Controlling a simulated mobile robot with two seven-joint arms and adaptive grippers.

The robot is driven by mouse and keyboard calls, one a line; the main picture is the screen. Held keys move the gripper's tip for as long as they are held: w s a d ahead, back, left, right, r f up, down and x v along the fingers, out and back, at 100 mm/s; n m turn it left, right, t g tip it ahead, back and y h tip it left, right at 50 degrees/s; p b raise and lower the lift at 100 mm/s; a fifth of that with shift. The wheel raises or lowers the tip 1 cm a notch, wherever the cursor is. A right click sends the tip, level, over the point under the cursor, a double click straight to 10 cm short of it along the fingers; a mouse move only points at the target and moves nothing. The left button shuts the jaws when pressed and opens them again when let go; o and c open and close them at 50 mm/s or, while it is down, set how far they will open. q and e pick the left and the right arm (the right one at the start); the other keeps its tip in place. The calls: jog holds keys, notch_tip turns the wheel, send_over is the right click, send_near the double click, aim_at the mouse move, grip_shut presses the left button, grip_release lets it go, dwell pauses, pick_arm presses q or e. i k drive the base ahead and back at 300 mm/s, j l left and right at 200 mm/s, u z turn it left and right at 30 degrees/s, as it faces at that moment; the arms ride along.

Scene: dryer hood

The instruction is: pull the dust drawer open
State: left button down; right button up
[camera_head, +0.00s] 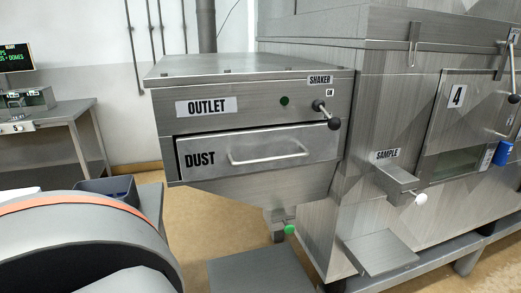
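The dust drawer (215,163) is a brushed-metal front labelled DUST, set low in the metal hood (250,92) near the middle of the head view. Its bar handle (268,158) runs across the front and is bare, with nothing holding it. A thin dark line shows along the drawer's top edge. The front looks about level with the hood face, and the inside of the drawer is hidden. Neither my left nor my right gripper shows in this view.
Above the drawer are an OUTLET label (206,106) and a black-knobbed SHAKER lever (328,116). Below hangs a green-knobbed valve (289,229). At right, a SAMPLE spout (398,184) juts out from the large cabinet. A metal bench (62,110) stands back left.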

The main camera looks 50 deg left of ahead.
aim_at(217, 154)
jog(key=u, duration=1.5)
jog(key=l+u, duration=0.1)
jog(key=l, duration=0.15)
